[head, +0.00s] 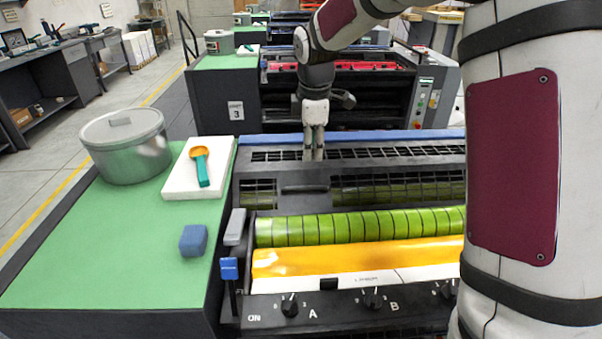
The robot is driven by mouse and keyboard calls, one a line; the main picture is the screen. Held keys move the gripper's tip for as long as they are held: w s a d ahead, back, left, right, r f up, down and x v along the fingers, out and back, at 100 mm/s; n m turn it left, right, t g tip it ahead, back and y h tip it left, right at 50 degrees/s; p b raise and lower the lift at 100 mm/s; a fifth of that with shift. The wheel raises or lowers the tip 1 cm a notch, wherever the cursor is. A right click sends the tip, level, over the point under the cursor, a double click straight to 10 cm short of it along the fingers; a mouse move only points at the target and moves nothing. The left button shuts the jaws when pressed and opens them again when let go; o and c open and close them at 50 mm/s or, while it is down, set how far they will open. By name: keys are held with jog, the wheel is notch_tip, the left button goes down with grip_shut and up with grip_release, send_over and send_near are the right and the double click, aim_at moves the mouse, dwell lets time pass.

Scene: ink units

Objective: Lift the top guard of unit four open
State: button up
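The nearest ink unit stands in the foreground; I see no number on it. Its top guard (280,170) is a dark barred panel lying over the back part of the unit, above the green roller (350,228). A short dark handle (305,188) is on the guard's front part. My gripper (313,157) points down over the guard, behind the handle in the picture. Its two fingers are close side by side, with nothing visible between them. I cannot tell whether the tips touch the guard, or how far they are open.
A green-topped counter on the left holds a metal tin (127,148), a white slab (180,186) with an orange-and-teal scoop (201,167), and a blue block (193,241). Knobs (290,305) line the front panel. A unit labelled 3 (236,111) stands behind. My arm hides the right side.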

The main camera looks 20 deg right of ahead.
aim_at(310, 187)
jog(key=w+f, duration=0.1)
jog(key=f, duration=0.3)
jog(key=w+f+p, duration=0.1)
jog(key=f, duration=0.4)
jog(key=w+f, duration=0.1)
jog(key=f, duration=0.4)
jog(key=shift+w+d+f+p, duration=0.1)
jog(key=shift+d+p, duration=0.2)
jog(key=shift+d, duration=0.1)
grip_shut()
